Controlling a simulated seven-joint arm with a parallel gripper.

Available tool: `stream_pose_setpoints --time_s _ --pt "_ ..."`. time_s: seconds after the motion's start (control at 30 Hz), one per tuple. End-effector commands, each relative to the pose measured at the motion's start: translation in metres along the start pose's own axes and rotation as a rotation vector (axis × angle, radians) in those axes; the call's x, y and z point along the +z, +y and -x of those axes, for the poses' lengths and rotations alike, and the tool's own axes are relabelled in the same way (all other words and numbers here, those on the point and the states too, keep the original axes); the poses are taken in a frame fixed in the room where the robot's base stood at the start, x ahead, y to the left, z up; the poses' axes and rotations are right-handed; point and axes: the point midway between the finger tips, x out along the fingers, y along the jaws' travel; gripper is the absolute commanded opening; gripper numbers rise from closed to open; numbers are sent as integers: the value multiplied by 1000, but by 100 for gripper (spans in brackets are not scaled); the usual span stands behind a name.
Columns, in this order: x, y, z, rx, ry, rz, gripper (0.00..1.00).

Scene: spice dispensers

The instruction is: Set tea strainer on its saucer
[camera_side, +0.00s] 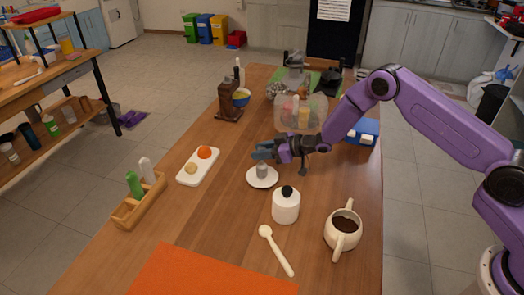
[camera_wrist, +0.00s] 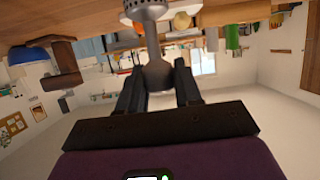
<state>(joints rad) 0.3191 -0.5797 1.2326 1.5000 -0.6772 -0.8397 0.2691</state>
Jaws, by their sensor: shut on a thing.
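The tea strainer (camera_wrist: 146,12) is grey metal with a perforated cup and a rounded handle. In the wrist view, its handle sits between the fingers of my gripper (camera_wrist: 158,72), which is shut on it. In the side view, my gripper (camera_side: 263,151) is just above the white saucer (camera_side: 254,182), and the small grey strainer (camera_side: 262,170) is over the saucer's middle, below the fingers. I cannot tell whether the strainer touches the saucer. The saucer is not clear in the wrist view.
A white pot with a black lid (camera_side: 286,208) stands near the saucer, with a dark-filled white cup (camera_side: 343,232) and a spoon (camera_side: 276,250) nearer the front. A white board (camera_side: 190,178) lies left of the saucer. A clear container (camera_side: 300,113) stands behind.

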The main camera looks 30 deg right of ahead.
Motion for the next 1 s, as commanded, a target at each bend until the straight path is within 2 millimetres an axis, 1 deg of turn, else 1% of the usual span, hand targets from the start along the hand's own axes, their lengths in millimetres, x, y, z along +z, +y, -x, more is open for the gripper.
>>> stream_pose_setpoints --time_s 0.23,0.27,0.3,0.33,0.73,0.87,1.0 --pt "3 0 -1 0 0 0 0" --pt "3 0 -1 0 0 -1 40" --pt "3 0 -1 0 0 0 53" --pt "3 0 -1 0 0 0 59" --pt "-1 0 2 0 0 0 59" --pt "-1 0 14 0 0 -1 59" --pt "0 1 35 1 -1 -2 59"
